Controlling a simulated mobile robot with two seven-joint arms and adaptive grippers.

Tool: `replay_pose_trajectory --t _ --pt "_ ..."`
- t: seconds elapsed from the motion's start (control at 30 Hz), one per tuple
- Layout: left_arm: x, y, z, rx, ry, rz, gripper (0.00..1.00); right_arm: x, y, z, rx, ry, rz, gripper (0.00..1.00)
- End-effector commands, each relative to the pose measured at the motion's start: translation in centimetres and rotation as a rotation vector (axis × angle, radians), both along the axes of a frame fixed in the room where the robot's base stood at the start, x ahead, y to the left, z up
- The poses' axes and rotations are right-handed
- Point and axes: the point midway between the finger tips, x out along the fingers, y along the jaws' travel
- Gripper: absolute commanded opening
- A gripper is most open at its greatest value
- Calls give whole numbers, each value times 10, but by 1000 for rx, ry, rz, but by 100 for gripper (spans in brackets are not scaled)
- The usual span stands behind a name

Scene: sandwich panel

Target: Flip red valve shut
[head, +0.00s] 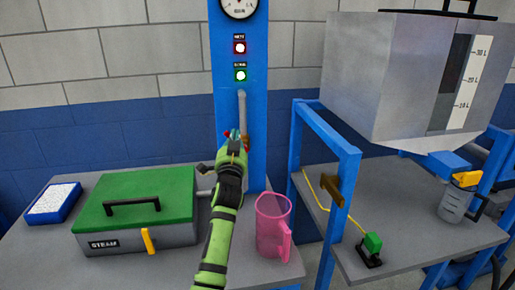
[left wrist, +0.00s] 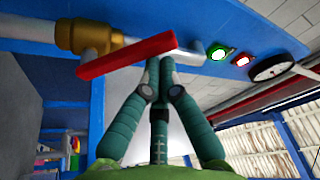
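The red valve handle (left wrist: 127,55) is a flat bar on a brass valve body (left wrist: 85,27), on a grey pipe at the blue panel. In the left wrist view it slants across the picture above my fingers. My left gripper (left wrist: 160,62) has its green fingertips together, close to the right part of the handle's lower edge. I cannot tell whether they touch it. Nothing shows held between them. In the head view my left gripper (head: 233,138) covers most of the valve in front of the blue column. My right gripper is not in view.
A green-lidded steam box (head: 140,185), a blue tray (head: 55,202) and a pink pitcher (head: 268,228) stand on the grey table around my left arm. At right, a blue-framed stand (head: 349,190) holds a large grey tank (head: 372,75). Red (head: 239,47) and green (head: 240,75) lights show on the column.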

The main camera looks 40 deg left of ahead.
Motion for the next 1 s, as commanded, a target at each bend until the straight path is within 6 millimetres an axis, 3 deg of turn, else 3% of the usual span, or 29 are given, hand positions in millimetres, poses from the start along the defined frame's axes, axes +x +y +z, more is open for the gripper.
replay_pose_trajectory --t 0.03,0.4,0.7,1.0 --pt "-2 2 -10 -34 -38 1 0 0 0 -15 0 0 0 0" --pt "-14 12 -24 -258 -298 1 0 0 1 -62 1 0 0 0" --pt "-19 17 -33 -394 -457 -1 0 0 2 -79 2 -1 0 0" --pt "-22 19 -38 -387 -452 -1 0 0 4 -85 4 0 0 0"
